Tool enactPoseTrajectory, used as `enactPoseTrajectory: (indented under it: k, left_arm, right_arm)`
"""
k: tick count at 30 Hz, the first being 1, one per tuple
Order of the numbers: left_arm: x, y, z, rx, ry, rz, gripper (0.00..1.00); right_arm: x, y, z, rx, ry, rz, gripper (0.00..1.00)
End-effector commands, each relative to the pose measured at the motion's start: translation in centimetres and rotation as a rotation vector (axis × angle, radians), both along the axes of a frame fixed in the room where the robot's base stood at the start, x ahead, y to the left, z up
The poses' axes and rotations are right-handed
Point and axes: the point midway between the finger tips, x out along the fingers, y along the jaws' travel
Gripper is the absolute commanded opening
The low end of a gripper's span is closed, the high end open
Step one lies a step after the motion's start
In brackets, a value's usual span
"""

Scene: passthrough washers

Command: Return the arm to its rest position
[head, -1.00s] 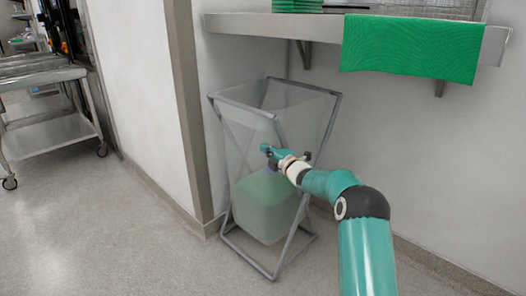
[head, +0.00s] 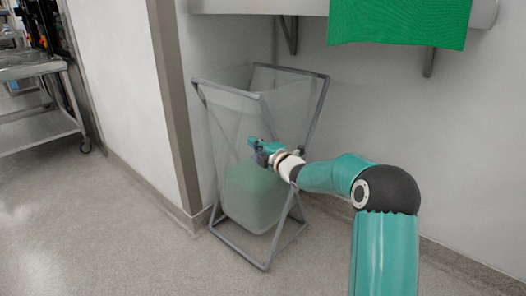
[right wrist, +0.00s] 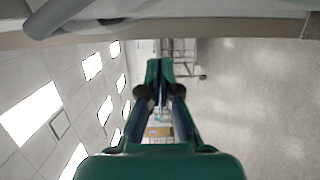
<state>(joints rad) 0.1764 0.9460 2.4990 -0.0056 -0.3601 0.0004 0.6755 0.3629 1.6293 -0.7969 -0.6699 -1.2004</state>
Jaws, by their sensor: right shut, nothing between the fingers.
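My right arm comes in from the lower right in the head view. Its gripper (head: 256,144) is shut and empty, in front of the mesh hamper's upper part as seen from the head. In the right wrist view the gripper (right wrist: 160,65) points away from the camera with its fingertips together. I cannot tell whether the gripper touches the hamper. My left gripper is not in view.
The hamper (head: 230,95) has a grey tube frame and a pale green bundle (head: 255,195) inside. A wall shelf (head: 235,6) with a green cloth (head: 400,22) hangs above. A metal cart (head: 40,130) stands left. The floor (head: 100,230) is clear at front left.

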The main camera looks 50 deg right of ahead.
Motion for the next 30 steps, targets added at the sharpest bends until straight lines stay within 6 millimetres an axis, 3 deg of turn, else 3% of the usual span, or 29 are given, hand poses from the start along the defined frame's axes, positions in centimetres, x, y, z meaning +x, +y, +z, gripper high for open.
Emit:
enactPoseTrajectory:
  k: [3, 9, 15, 19, 23, 27, 30]
  left_arm:
    - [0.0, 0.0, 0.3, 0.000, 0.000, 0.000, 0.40]
    - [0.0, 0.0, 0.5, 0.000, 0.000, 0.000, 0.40]
    - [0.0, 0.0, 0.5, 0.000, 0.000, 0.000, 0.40]
    - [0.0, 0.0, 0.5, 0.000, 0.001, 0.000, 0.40]
    - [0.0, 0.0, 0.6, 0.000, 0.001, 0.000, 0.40]
    - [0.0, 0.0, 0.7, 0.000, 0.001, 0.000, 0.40]
    - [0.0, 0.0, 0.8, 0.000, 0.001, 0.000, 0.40]
  right_arm:
    - [-2.0, 0.4, 0.1, 0.000, 0.001, -0.002, 0.00]
    - [-3.8, 1.0, -0.1, -0.001, 0.002, 0.002, 0.00]
    - [-4.0, 1.3, 0.0, -0.001, -0.001, 0.007, 0.00]
    - [-2.6, 3.2, -0.4, 0.011, 0.000, 0.047, 0.00]
    - [0.2, 7.6, -3.6, 0.062, 0.035, 0.132, 0.00]
    - [2.5, 14.8, -9.9, 0.179, 0.127, 0.236, 0.00]
    - [2.8, 20.3, -15.4, 0.305, 0.226, 0.286, 0.00]
